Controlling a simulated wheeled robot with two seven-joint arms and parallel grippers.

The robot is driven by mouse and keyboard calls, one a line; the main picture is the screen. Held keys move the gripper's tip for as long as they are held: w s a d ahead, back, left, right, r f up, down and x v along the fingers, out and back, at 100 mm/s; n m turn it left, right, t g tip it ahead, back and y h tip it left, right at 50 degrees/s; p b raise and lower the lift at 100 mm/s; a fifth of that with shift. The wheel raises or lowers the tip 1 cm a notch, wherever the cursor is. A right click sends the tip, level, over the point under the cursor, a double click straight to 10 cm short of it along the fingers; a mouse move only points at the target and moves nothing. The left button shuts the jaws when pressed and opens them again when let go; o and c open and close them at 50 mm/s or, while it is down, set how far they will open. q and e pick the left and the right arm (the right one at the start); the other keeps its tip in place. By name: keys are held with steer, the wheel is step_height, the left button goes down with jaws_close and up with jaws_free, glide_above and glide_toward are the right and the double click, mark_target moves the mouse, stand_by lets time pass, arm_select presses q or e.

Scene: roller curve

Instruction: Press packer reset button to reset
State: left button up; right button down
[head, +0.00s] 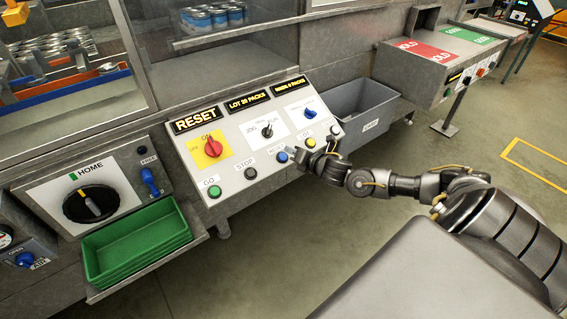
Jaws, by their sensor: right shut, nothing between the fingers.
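The packer control panel (238,150) is a sloped grey box with a RESET sign (195,119) over a red rotary switch (212,147) on a yellow plate. My right gripper (297,153) is shut and empty, close beside the blue button and just below the yellow one. I cannot tell whether it touches the panel. My left gripper is out of view.
A green tray (137,243) sits on a ledge left of the panel, below a HOME dial (91,204). A grey bin (362,112) stands behind the panel's right side. A HOLD and GOOD table (440,49) is at upper right. Floor is open at right.

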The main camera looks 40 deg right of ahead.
mark_target(280, 153)
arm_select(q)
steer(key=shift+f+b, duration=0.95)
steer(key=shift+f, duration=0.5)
arm_select(e)
steer(key=shift+w+f, duration=0.45)
steer(key=shift+f, duration=0.3)
steer(key=shift+w+f, duration=0.4)
steer(key=shift+f, duration=0.3)
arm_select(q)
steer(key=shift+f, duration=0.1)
arm_select(e)
steer(key=shift+f, duration=0.1)
arm_select(q)
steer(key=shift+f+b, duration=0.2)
steer(key=shift+b, duration=0.15)
arm_select(e)
steer(key=shift+w+f, duration=0.2)
steer(key=shift+f, duration=0.05)
